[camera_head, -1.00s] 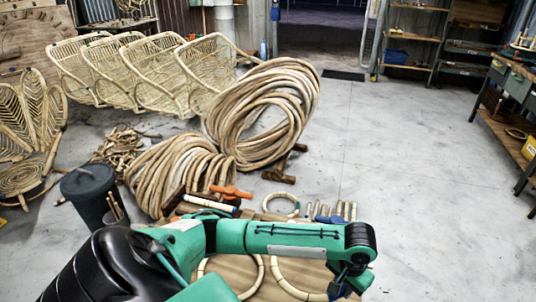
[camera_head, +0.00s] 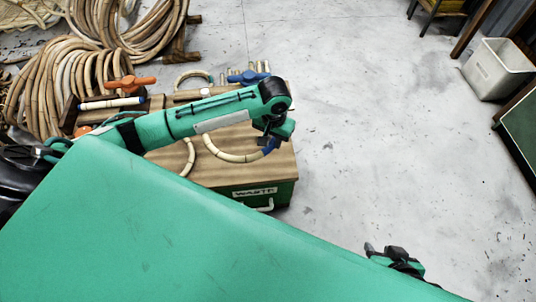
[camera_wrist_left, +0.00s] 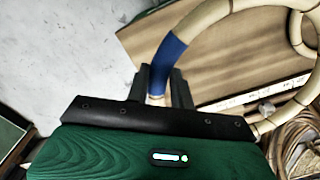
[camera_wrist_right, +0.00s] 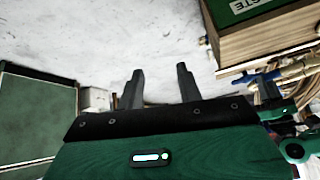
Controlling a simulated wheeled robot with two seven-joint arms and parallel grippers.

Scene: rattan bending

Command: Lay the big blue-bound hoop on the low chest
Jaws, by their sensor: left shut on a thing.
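The big hoop (camera_head: 238,158) is pale rattan with a blue binding (camera_head: 270,147). My left gripper (camera_head: 268,138) is shut on it at the binding, over the right edge of a wood-topped box. In the left wrist view the blue binding (camera_wrist_left: 168,58) sits between the fingers (camera_wrist_left: 160,88). I cannot tell whether the hoop touches the box top. My arm hides part of it. A green flat-topped box (camera_head: 521,140) at the right edge may be the low chest; it also shows in the right wrist view (camera_wrist_right: 40,115). My right gripper (camera_wrist_right: 158,85) is open and empty.
The wood-topped green box (camera_head: 282,190) labelled WASTE bears another hoop (camera_head: 188,160), a small green-bound ring (camera_head: 180,77) and tools. Rattan coils (camera_head: 60,75) lie at left. A white bin (camera_head: 498,70) stands at right. The floor (camera_head: 370,130) between is clear.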

